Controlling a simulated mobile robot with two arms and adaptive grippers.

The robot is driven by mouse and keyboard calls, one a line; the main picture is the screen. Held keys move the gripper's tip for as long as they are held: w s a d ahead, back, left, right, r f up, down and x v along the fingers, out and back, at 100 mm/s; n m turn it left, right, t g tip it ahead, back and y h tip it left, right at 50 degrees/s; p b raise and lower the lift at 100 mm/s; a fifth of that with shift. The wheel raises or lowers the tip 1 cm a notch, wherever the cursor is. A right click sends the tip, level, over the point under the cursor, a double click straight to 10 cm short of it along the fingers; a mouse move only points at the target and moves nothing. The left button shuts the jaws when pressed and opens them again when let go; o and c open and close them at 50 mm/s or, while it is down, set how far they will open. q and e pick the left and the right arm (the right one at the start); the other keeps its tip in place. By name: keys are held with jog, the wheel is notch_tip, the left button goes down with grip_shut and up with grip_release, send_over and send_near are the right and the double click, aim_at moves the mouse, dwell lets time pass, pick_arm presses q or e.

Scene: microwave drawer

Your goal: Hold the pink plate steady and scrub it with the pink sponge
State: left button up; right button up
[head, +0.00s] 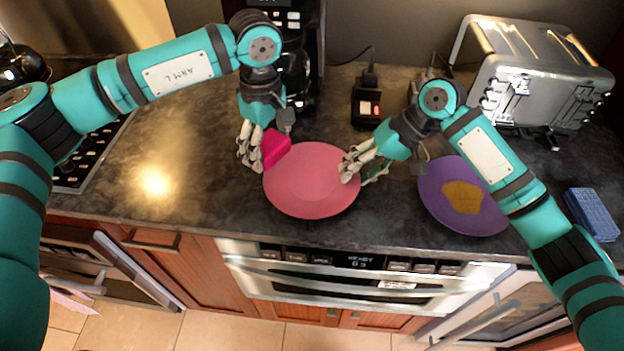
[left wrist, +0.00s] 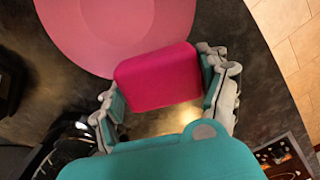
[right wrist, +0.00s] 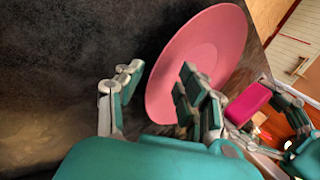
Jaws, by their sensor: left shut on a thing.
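A round pink plate (head: 310,185) lies on the dark countertop near its front edge. My left gripper (head: 255,148) is shut on a bright pink sponge (head: 276,147), which is at the plate's upper left rim. In the left wrist view the sponge (left wrist: 158,78) sits between both fingers and overlaps the plate's edge. I cannot tell whether it touches the plate. My right gripper (head: 363,168) is at the plate's right rim. In the right wrist view its fingers are apart, one over the plate (right wrist: 215,40) and one outside the rim.
A purple plate (head: 435,190) with a yellow-brown piece (head: 463,197) lies to the right, partly behind my right arm. A blue sponge-like block (head: 591,214) is farther right. A toaster (head: 530,80) and coffee machine (head: 305,50) stand behind. The counter left of the pink plate is clear.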

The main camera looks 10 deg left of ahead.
jog(key=v, duration=1.1)
jog(key=shift+d+r, duration=0.25)
jog(key=shift+r, duration=0.1)
